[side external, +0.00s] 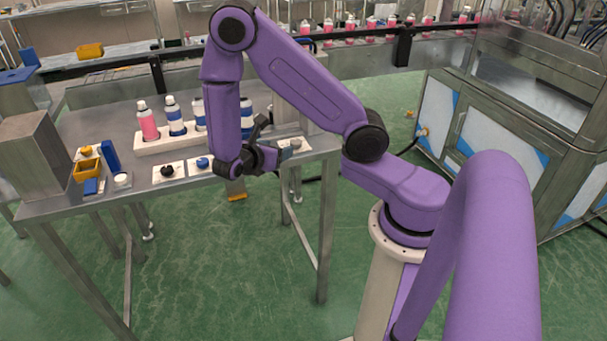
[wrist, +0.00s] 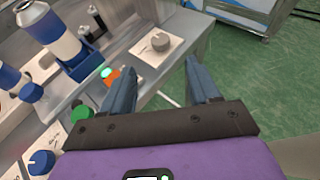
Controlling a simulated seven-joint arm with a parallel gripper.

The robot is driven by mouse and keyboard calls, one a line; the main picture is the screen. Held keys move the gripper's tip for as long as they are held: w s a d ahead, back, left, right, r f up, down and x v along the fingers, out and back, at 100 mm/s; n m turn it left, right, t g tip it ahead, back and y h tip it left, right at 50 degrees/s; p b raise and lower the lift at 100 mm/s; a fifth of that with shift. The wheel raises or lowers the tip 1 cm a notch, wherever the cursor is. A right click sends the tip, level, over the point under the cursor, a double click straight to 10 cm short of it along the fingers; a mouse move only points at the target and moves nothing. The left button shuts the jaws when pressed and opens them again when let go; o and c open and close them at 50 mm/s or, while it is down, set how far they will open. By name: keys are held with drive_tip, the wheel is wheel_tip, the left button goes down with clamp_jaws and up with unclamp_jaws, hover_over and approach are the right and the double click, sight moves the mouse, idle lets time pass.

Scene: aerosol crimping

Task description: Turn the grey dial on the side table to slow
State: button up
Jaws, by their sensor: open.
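The grey dial (side external: 296,144) sits on a white plate near the right end of the side table (side external: 60,207). In the wrist view the dial (wrist: 160,42) is a short round knob on its white plate (wrist: 147,56), beyond my fingertips. My gripper (side external: 283,153) is just left of the dial in the side view. In the wrist view my gripper (wrist: 161,72) is open and empty, its two dark fingers apart with the dial ahead between their lines. No contact with the dial shows. The dial's slow mark is too small to read.
A blue knob (side external: 203,162) and a black knob (side external: 167,171) stand on white plates along the table's front edge. A white rack (side external: 160,147) holds several cans behind them. A green button (wrist: 80,112) is left of my fingers. Open floor lies right of the table.

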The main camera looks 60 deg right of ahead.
drive_tip(key=v, duration=0.7)
drive_tip(key=s+a+r+m+y, duration=0.2)
drive_tip(key=s+a+y, duration=0.2)
drive_tip(key=s, duration=0.3)
drive_tip(key=s+a+r+m+y, duration=0.2)
drive_tip(key=s+a+y, duration=0.2)
drive_tip(key=s+y, duration=0.2)
drive_tip(key=shift+s+r+m+y, duration=0.4)
drive_tip(key=shift+s, duration=0.45)
